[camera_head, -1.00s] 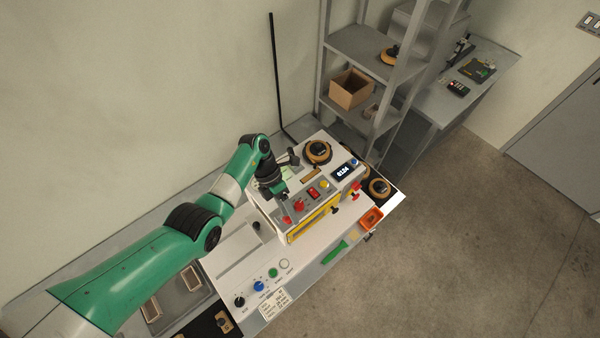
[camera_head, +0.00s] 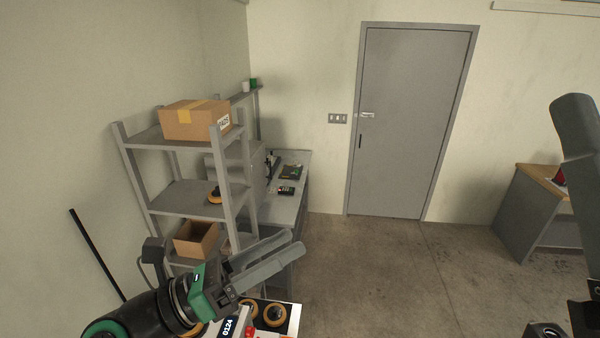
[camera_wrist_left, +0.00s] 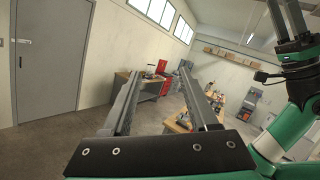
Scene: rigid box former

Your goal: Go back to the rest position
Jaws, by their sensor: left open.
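My left gripper (camera_head: 297,242) is raised at the lower middle of the head view, in front of the shelf and above the machine. Its two grey fingers are apart with nothing between them. The left wrist view shows the same open fingers (camera_wrist_left: 165,88) pointing out into the room. My right gripper (camera_wrist_left: 285,12) shows at the upper right of the left wrist view, its two dark fingers apart and empty. A grey part of my right arm's end shows at the right edge of the head view. The machine's display (camera_head: 228,327) is at the bottom, mostly hidden by my left arm.
A grey shelf (camera_head: 183,197) holds a closed carton (camera_head: 195,120) and an open box (camera_head: 197,239). A side bench (camera_head: 284,207) stands behind it. A grey door (camera_head: 405,125) is at the back. A wooden-topped table (camera_head: 537,205) stands right. The middle floor is clear.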

